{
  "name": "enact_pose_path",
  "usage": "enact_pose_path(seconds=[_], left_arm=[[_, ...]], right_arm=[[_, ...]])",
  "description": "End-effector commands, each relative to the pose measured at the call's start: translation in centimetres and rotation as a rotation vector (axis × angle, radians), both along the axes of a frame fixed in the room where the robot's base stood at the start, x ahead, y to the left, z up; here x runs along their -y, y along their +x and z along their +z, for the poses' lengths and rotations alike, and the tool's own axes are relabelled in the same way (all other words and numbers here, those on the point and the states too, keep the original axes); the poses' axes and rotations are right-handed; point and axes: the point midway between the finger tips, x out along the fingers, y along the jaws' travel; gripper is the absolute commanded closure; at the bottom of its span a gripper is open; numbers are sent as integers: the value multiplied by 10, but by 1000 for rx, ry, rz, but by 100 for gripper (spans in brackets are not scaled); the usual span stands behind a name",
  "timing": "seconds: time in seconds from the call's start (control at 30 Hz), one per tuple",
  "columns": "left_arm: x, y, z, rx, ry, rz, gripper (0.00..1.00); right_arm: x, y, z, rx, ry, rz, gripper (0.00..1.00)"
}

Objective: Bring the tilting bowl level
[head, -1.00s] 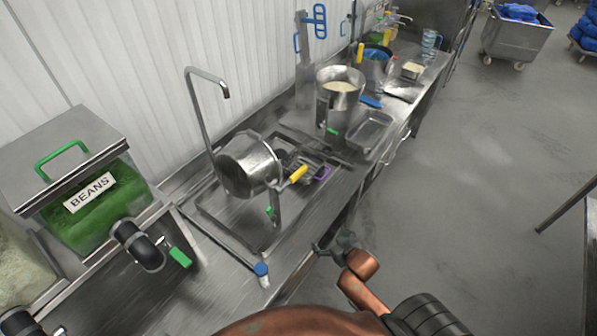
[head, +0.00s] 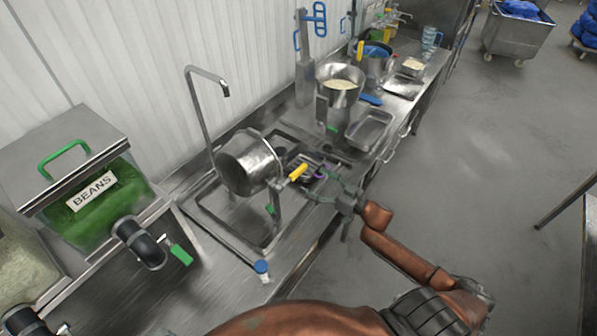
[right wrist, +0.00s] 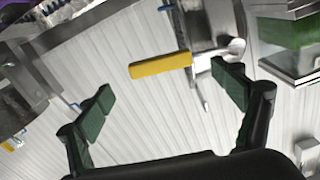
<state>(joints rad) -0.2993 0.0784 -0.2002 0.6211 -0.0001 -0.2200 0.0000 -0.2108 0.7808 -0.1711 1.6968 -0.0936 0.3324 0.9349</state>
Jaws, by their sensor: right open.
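The tilting bowl (head: 248,168) is a shiny steel pot on a stand over the sink-like tray at the centre left of the head view. It looks tipped, though the camera's own slant makes the angle hard to judge. Its yellow handle (head: 298,173) sticks out on the right side. My right gripper (head: 320,186) is open and empty, just right of the handle and apart from it. In the right wrist view the yellow handle (right wrist: 160,65) lies ahead of and between the open fingers (right wrist: 168,96). My left gripper is out of view.
A steel drain tray (head: 232,230) lies under the bowl, and a tall tap (head: 197,110) stands behind it. A bean dispenser (head: 95,185) is at left. A blue-capped bottle (head: 262,270) stands at the counter's front edge. A pot (head: 340,100) and an empty pan (head: 370,130) are farther back.

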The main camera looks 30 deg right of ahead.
Motion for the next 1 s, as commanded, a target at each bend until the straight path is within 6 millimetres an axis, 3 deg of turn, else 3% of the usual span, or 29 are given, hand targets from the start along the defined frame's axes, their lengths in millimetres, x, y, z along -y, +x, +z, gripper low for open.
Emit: enact_pose_path(seconds=[0.43,0.83,1.0], left_arm=[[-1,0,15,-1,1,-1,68],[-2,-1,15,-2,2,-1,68],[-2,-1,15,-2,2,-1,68]], right_arm=[[-25,59,1,0,1,-1,13],[-28,65,0,-1,1,-1,14],[-28,65,0,0,0,-1,25]])
